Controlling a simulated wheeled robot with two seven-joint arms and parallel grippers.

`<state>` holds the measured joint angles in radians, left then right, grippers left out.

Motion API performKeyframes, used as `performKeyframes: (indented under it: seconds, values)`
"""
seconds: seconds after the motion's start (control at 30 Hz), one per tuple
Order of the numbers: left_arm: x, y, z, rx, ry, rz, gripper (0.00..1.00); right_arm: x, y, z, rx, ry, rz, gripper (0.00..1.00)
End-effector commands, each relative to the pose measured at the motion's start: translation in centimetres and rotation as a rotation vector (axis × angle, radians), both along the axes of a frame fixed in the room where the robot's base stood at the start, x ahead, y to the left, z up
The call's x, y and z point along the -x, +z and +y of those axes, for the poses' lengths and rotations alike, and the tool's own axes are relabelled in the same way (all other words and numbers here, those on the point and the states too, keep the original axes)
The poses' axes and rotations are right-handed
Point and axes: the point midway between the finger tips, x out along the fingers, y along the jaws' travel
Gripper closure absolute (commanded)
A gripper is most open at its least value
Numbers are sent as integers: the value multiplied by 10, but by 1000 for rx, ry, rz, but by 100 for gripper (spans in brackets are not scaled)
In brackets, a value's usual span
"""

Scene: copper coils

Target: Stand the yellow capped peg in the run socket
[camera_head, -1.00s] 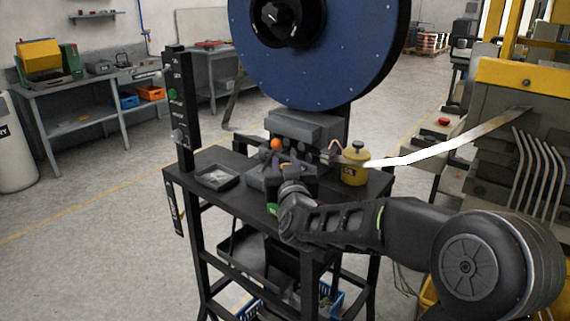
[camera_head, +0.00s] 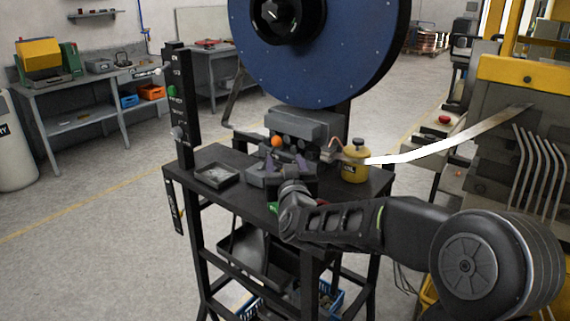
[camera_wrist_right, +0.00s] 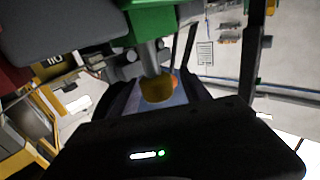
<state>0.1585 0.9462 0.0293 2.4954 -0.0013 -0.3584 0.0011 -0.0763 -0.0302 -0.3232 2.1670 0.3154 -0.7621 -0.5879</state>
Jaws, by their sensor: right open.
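The yellow capped peg shows in the right wrist view as a grey shaft with a round yellow cap (camera_wrist_right: 157,88). The shaft meets a green block (camera_wrist_right: 152,22), which also shows beside my right wrist in the head view (camera_head: 273,208). My right gripper (camera_head: 287,164) is open over the front of the black cart. In the wrist view its dark fingers lie on either side of the cap, with no clear contact. In the head view the gripper hides the peg. I cannot pick out the run socket. My left gripper is not in view.
An orange ball (camera_head: 277,141) is just behind my gripper, by a grey machine block (camera_head: 300,125). A yellow can (camera_head: 355,163) stands right on the cart, near a metal strip (camera_head: 430,150). A shallow dark tray (camera_head: 216,176) lies left. A large blue reel (camera_head: 320,50) rises behind.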

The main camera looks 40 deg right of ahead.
Motion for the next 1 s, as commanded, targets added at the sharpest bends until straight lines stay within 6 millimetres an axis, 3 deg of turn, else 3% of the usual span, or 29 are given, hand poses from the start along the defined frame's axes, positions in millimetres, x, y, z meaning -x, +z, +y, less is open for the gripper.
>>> performKeyframes:
  seconds: [0.27, 0.7, 1.0]
  values:
    - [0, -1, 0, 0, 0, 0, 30, 10, 0, 5, -2, 0, 0, 45]
    - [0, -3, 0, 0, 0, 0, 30, 65, 0, 35, 0, 0, -1, 45]
    - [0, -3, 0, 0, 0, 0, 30, 69, 0, 37, 0, 0, 0, 45]
